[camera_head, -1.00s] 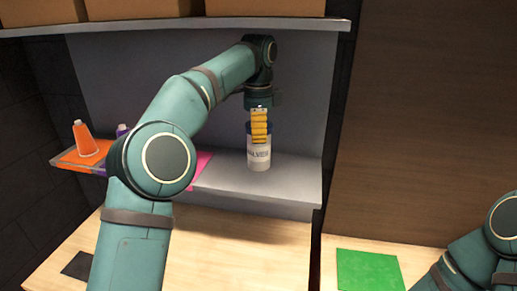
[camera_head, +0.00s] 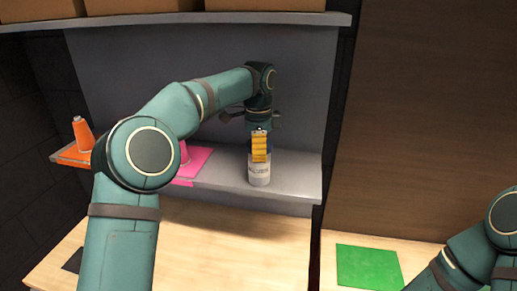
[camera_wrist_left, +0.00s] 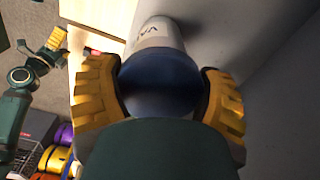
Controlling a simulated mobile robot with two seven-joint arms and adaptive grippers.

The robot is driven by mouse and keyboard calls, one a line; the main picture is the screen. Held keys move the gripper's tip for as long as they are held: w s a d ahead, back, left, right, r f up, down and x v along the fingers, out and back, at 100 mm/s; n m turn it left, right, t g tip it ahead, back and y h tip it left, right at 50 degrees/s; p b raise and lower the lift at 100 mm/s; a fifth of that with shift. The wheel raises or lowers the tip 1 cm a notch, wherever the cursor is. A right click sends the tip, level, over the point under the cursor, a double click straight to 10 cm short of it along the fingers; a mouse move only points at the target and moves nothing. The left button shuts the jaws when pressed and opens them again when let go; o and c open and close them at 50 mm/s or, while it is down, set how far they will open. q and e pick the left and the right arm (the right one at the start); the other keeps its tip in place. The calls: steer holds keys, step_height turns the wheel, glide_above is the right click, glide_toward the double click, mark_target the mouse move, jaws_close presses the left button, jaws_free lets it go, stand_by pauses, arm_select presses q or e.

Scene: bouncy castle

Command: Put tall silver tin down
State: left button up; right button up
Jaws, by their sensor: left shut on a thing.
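The tall silver tin (camera_head: 260,174) is upright, with a blue top and dark lettering on its side. My left gripper (camera_head: 260,147) is shut on it from above, with yellow fingers around its upper part. Its base is over the front part of the grey shelf (camera_head: 300,176); I cannot tell whether it touches. In the left wrist view the tin (camera_wrist_left: 158,38) sits between both yellow fingers (camera_wrist_left: 160,95). My right gripper (camera_wrist_left: 54,44) shows small at the left of that view; its jaw opening is unclear. The head view shows only part of the right arm.
Boxes (camera_head: 265,5) are on the shelf above. A green mat (camera_head: 368,266) lies on the wooden surface below. The grey shelf right of the tin is clear.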

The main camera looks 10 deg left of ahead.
arm_select(q)
steer(key=o, duration=1.2)
steer(key=shift+f, duration=0.1)
steer(key=shift+o, duration=0.2)
steer(key=shift+r, duration=3.95)
steer(key=shift+f, duration=0.1)
